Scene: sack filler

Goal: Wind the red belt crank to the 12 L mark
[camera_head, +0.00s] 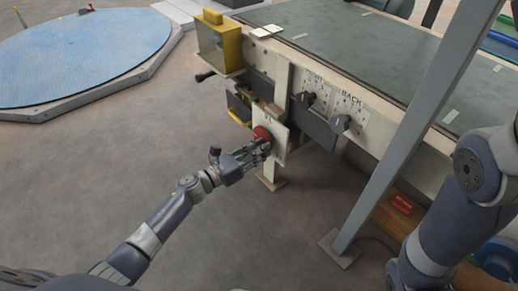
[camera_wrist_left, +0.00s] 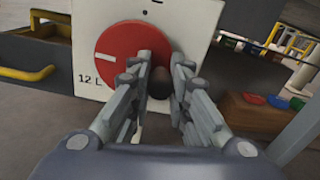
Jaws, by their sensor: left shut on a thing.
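The red belt crank (camera_head: 262,133) is a round disc on a pale plate (camera_head: 281,146) at the front of the bench. In the left wrist view the disc (camera_wrist_left: 118,50) shows a short white line at its left edge, just above the printed "12 L" mark (camera_wrist_left: 89,79). A dark brown knob (camera_wrist_left: 160,84) stands out from the disc's right part. My left gripper (camera_head: 262,146) is at the crank, its fingers (camera_wrist_left: 163,80) closed around the knob and hiding part of the disc. My right arm shows at the right; its gripper is out of view.
A yellow-framed box (camera_head: 218,45) and a drawer with a yellow handle (camera_head: 239,117) are left of the crank. Two dark knobs (camera_head: 340,123) sit on the panel to its right. A grey post (camera_head: 405,135) stands in front of the bench.

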